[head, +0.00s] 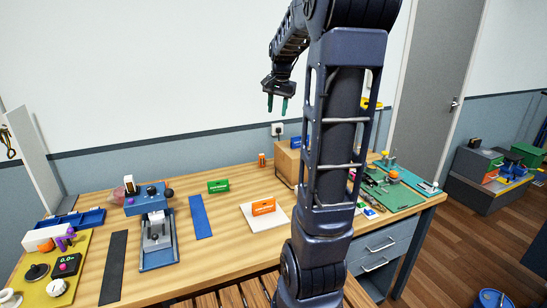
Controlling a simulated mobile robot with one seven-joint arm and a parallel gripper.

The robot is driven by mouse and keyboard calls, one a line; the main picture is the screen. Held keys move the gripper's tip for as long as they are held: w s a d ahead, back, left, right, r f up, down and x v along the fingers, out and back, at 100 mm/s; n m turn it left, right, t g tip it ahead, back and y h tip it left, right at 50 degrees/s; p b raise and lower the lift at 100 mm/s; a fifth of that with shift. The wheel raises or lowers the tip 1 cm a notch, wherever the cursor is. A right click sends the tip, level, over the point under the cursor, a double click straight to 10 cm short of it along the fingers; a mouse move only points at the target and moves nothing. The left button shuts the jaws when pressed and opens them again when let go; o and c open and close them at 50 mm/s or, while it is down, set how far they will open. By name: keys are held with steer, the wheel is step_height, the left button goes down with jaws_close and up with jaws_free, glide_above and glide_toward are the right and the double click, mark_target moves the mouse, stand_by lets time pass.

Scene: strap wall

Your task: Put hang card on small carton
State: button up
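My gripper (277,104) hangs in the air above the back of the workbench, its two green fingertips apart with nothing visible between them. A brown box (288,162), possibly the small carton, stands at the back of the bench, partly hidden by my arm. An orange card-like piece (263,206) stands on a white pad (275,219) in the middle. A similar green piece (218,186) stands farther left. I cannot tell for sure which one is the hang card. My gripper touches none of them.
The wooden bench (215,245) has bare room at its front middle. A blue strip (201,216), a dark strip (114,267) and a blue-grey device (155,230) lie left. A yellow board (70,250) holds parts at far left. Green mats (393,198) with small parts lie right.

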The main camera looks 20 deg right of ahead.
steer(key=s+a+f+n, duration=0.2)
steer(key=s+a+n, duration=0.1)
steer(key=s, duration=0.5)
steer(key=s+a+f+n+t, duration=0.1)
steer(key=s+a+f+n, duration=0.1)
steer(key=s+a, duration=0.3)
steer(key=s+a+f+n+t, duration=0.1)
steer(key=s+a+n, duration=0.3)
steer(key=s, duration=0.8)
steer(key=shift+f, duration=0.75)
